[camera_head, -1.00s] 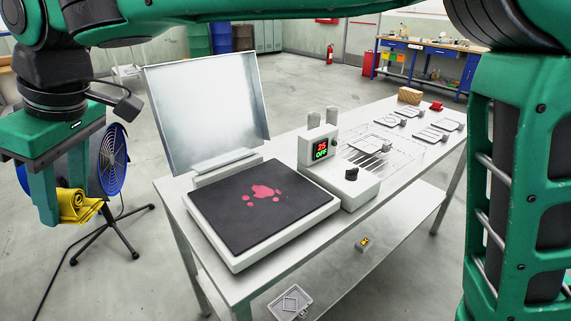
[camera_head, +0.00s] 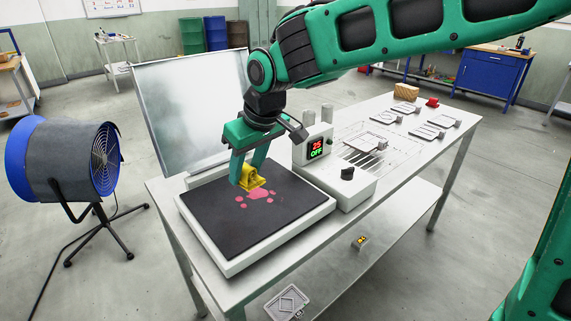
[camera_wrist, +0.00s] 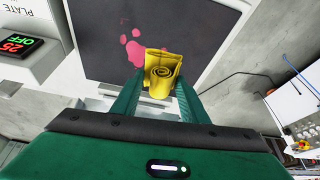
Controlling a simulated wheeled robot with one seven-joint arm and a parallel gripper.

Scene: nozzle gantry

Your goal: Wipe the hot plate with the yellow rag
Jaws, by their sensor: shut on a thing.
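The hot plate (camera_head: 222,219) has a black top in a white frame and sits at the near left of the steel table. A pink stain (camera_head: 259,197) with several small spots lies on its top. It also shows in the wrist view (camera_wrist: 133,48). The display (camera_head: 317,147) reads 25 and OFF. My gripper (camera_head: 250,178) is shut on the rolled yellow rag (camera_head: 252,179), which also shows between the fingers in the wrist view (camera_wrist: 161,72). The rag is over the back of the stain; I cannot tell whether it touches the plate.
An upright metal panel (camera_head: 190,105) stands behind the plate. A control box with a knob (camera_head: 347,173) is to its right. A wire rack (camera_head: 362,152) and several small flat parts lie farther right. A blue fan (camera_head: 75,157) stands on the floor at left.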

